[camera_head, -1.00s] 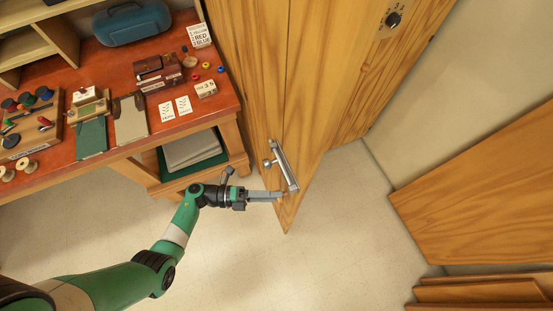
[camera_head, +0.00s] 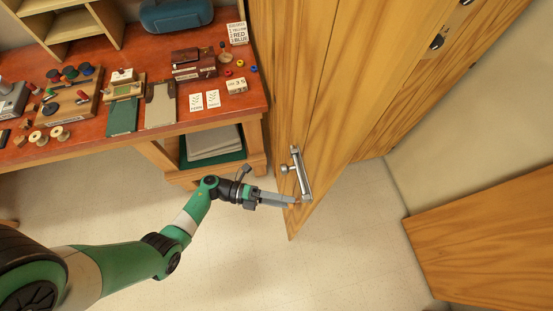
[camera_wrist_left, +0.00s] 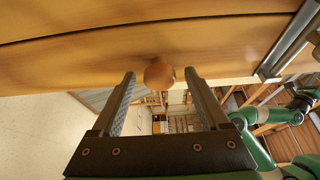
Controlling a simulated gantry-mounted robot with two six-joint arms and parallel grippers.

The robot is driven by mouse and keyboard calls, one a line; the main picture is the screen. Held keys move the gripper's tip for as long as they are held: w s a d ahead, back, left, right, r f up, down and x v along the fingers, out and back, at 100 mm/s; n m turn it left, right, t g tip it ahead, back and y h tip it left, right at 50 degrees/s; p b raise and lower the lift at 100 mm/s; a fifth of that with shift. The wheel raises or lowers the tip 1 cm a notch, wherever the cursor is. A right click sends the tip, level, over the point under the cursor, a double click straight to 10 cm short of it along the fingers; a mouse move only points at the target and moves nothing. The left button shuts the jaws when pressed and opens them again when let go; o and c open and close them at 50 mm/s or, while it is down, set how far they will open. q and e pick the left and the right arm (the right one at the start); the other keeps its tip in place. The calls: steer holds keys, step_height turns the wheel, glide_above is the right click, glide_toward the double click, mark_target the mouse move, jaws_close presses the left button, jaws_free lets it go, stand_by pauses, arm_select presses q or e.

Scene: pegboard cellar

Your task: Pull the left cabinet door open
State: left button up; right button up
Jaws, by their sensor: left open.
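The wooden cabinet front (camera_head: 290,95) rises at the centre of the head view, with a silver bar handle (camera_head: 302,172) near its lower end. My left gripper (camera_head: 293,203) reaches in from the left to the lower end of the door, just below the bar handle. In the left wrist view the left gripper (camera_wrist_left: 160,78) is open. A round brown knob (camera_wrist_left: 159,73) on the wooden surface shows between its fingertips. I cannot tell whether the fingers touch it. The silver bar (camera_wrist_left: 283,45) is at upper right there. My right gripper is not in view.
A red-topped workbench (camera_head: 195,120) with tools, cards and spools stands left of the cabinet. A blue case (camera_head: 176,14) sits at its back. A wooden panel (camera_head: 490,250) is at the right. Pale floor (camera_head: 200,285) below the cabinet is clear.

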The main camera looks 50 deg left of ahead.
arm_select(q)
steer(key=v, duration=1.1)
steer(key=shift+s+a+b, duration=0.2)
steer(key=shift+a+b, duration=0.1)
steer(key=shift+b, duration=0.1)
steer(key=shift+r, duration=0.1)
